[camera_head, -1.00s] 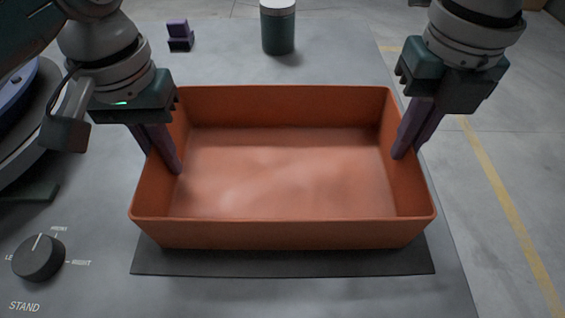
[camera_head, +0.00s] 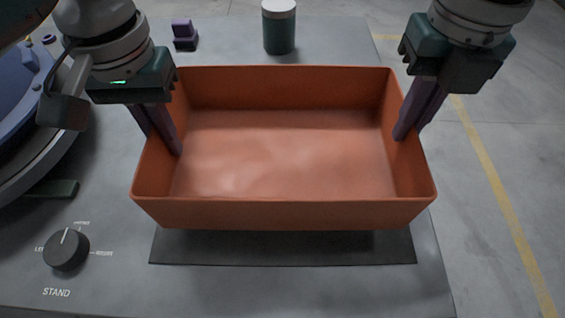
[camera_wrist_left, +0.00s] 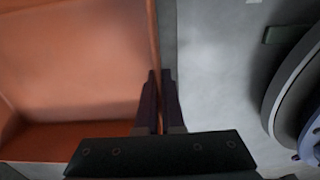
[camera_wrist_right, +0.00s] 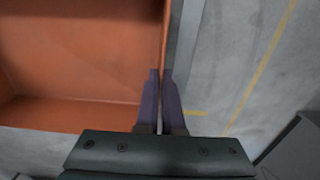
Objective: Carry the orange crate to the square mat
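The orange crate (camera_head: 285,213) is empty and level in the middle of the head view. My left gripper (camera_head: 172,150) is shut on its left wall, one finger inside and one outside; the left wrist view shows the wall between the fingers (camera_wrist_left: 160,80). My right gripper (camera_head: 404,135) is shut on the right wall the same way, as the right wrist view (camera_wrist_right: 164,80) shows. The crate appears raised above a dark flat mat (camera_head: 280,252). Only the mat's near strip shows, so I cannot tell whether it is square.
A grey worktop (camera_head: 330,290) lies below. A knob (camera_head: 66,250) marked STAND is at the front left, and a round blue-grey device (camera_head: 20,125) at the left. A dark green canister (camera_head: 279,30) and small purple object (camera_head: 184,36) stand behind. Floor with a yellow line (camera_head: 490,190) is at right.

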